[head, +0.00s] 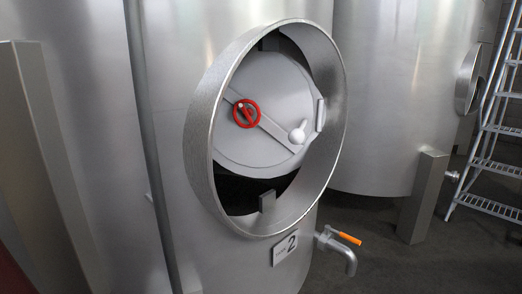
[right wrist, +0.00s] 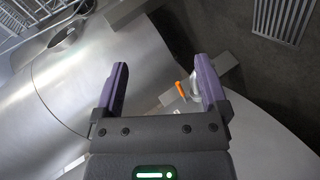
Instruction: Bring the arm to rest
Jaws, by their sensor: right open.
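My right gripper (right wrist: 162,66) shows in the right wrist view, its two purple fingers spread apart with nothing held between them. Beyond the fingers is a steel tank, and an orange-handled tap (right wrist: 181,90) shows close beside the right finger in the picture. Neither gripper shows in the head view, and no part of the left arm is seen.
In the head view a steel tank (head: 165,60) carries a round hatch (head: 262,105) with a red handwheel (head: 246,113). Below are a "2" plate (head: 286,248) and the orange-handled tap (head: 338,246). A ladder (head: 490,140) stands right. Dark floor (head: 420,265) is clear at lower right.

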